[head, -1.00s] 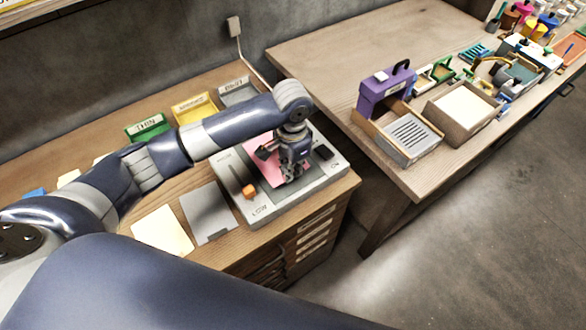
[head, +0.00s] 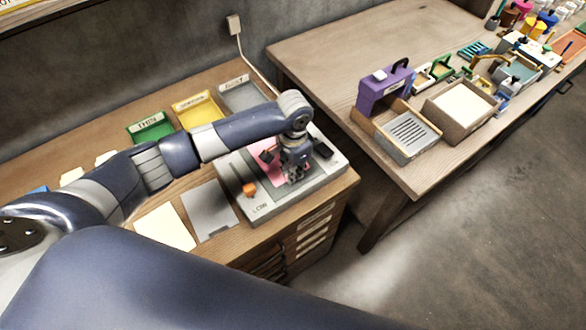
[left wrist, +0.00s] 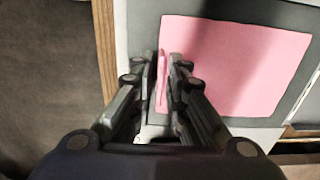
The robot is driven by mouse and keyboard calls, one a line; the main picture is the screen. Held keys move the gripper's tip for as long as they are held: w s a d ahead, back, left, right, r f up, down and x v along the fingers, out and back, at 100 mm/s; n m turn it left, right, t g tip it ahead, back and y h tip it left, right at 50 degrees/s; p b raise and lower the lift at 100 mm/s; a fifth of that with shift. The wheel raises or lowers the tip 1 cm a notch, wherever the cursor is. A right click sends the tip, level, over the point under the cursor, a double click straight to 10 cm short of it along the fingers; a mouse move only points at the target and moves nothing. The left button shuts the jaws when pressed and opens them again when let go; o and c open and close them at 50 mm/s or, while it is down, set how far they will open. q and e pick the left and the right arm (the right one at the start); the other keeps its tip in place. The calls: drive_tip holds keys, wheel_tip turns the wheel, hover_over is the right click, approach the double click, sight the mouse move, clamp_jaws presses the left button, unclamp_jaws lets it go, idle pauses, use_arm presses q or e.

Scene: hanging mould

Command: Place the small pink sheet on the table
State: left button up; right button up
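The small pink sheet (left wrist: 235,65) lies over a grey surface in the left wrist view. It also shows in the head view (head: 266,149), partly hidden by my gripper, over a grey box-like device (head: 258,208) with an orange knob. My left gripper (left wrist: 165,75) is at the sheet's left edge in the wrist view, its fingers close together with a thin upright pink strip between them. The strip looks like part of the sheet. In the head view this gripper (head: 294,178) points down over the device. My right gripper is not in view.
A grey sheet (head: 209,211) and a cream sheet (head: 166,228) lie left of the device. Green (head: 151,128), yellow (head: 196,108) and grey (head: 243,96) trays stand behind. The second table (head: 330,65) holds a purple holder (head: 382,92) and an open box (head: 435,115); its near left part is clear.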

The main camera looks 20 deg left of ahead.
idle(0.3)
use_arm(q)
wheel_tip(320, 180, up, 12)
drive_tip(key=b, duration=0.1)
drive_tip(key=shift+r+b, duration=0.15)
drive_tip(key=shift+b, duration=0.2)
idle(0.5)
